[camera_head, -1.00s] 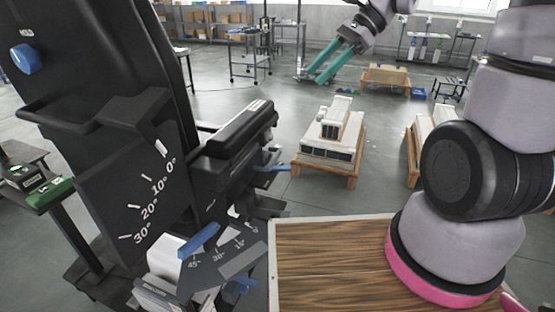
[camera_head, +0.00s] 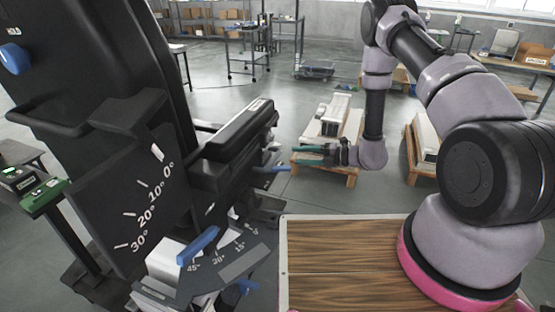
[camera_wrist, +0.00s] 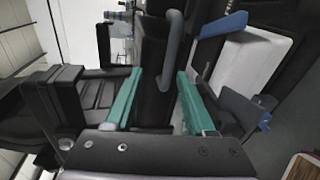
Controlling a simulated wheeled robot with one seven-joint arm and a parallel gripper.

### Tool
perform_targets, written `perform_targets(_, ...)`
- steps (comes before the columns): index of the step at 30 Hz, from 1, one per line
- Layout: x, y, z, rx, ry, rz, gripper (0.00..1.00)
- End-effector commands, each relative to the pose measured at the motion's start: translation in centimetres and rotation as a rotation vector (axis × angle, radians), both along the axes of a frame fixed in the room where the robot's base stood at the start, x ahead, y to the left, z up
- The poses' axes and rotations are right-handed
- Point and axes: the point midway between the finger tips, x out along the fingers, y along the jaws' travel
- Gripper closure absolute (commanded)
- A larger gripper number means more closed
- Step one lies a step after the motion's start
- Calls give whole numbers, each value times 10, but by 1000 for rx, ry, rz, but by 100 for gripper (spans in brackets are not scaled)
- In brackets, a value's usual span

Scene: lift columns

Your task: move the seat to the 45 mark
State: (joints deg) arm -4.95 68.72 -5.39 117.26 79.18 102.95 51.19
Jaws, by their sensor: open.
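The black chair (camera_head: 235,150) stands at the left. Its lower dark scale plate (camera_head: 225,262) carries the marks 45, 30, 15 and a partly readable one. A blue handle (camera_head: 198,245) on a white block lies close to the 45 mark; I cannot tell which mark the seat stands at. The blue handle also shows at upper right in the wrist view (camera_wrist: 225,24). My gripper (camera_head: 308,149) has teal fingers and points left toward the chair. In the wrist view my gripper (camera_wrist: 160,102) is open, with dark chair parts beyond the fingers and nothing held.
A second scale (camera_head: 140,205) marked 0 to 30 is on the chair's side. White goods on a wooden pallet (camera_head: 325,172) stand behind my gripper. A small device with a green part (camera_head: 42,195) is at far left.

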Motion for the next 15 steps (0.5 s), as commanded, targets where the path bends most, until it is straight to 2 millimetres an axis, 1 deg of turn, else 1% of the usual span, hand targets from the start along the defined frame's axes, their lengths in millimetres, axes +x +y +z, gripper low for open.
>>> perform_targets(1, -1, -1, -10, 6, 25, -20, 45)
perform_targets(3, -1, -2, -17, 11, 45, -38, 45)
perform_targets(7, 2, 6, -22, 13, 54, -45, 45)
perform_targets(11, 7, 25, -26, 13, 52, -41, 45)
perform_targets(15, 17, 51, -31, 14, 50, -40, 45)
